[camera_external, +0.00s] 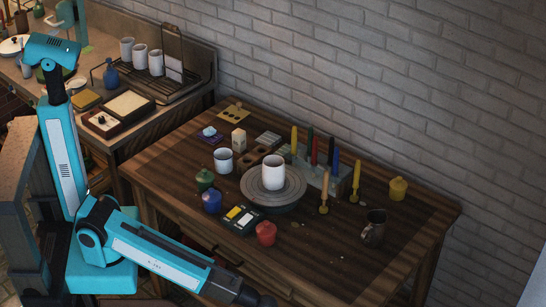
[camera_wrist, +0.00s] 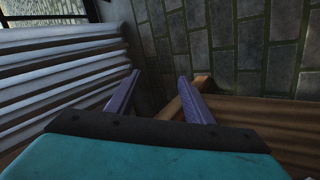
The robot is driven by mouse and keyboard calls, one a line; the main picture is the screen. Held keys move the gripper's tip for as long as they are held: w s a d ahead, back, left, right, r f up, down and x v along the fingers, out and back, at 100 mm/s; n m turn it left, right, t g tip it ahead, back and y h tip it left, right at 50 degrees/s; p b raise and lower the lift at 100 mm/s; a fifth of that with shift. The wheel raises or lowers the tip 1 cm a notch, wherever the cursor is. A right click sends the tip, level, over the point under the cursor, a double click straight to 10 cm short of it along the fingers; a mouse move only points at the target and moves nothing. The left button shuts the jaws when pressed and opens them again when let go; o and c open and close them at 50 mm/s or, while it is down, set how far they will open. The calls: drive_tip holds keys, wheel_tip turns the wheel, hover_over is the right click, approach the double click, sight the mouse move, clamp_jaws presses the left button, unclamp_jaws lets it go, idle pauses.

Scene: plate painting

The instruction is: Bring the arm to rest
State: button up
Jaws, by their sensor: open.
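My gripper (camera_wrist: 159,77) shows in the wrist view with its two purple-grey fingers spread apart. Nothing is between them, only stone blocks behind. The teal gripper housing fills the bottom of that view. In the external view my teal arm (camera_external: 67,155) stands at the left, bent, with one link reaching to the lower right along the table's front edge. I cannot make out the gripper's fingers in that view.
A side counter (camera_external: 130,142) stands behind. Ribbed pale material (camera_wrist: 60,75) lies left of the fingers.

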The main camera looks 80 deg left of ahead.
drive_tip(key=s+a+f+m+g+y+p, duration=0.1)
drive_tip(key=s+a+f+g+y, duration=0.1)
drive_tip(key=s+a+f, duration=0.5)
drive_tip(key=s+a+f+m+g+y+p, duration=0.1)
drive_tip(key=s+a+f+g, duration=0.25)
drive_tip(key=s+a, duration=0.6)
drive_tip(key=s+a+f+m+g+y, duration=0.1)
drive_tip(key=s+a+g, duration=0.1)
drive_tip(key=s+a, duration=0.4)
drive_tip(key=s+a+f+m+g+y, duration=0.1)
drive_tip(key=s+a, duration=0.5)
drive_tip(key=s, duration=0.5)
drive_tip(key=shift+s+a+f+m+g+y+p, duration=0.3)
drive_tip(key=shift+s+a+g+p, duration=0.05)
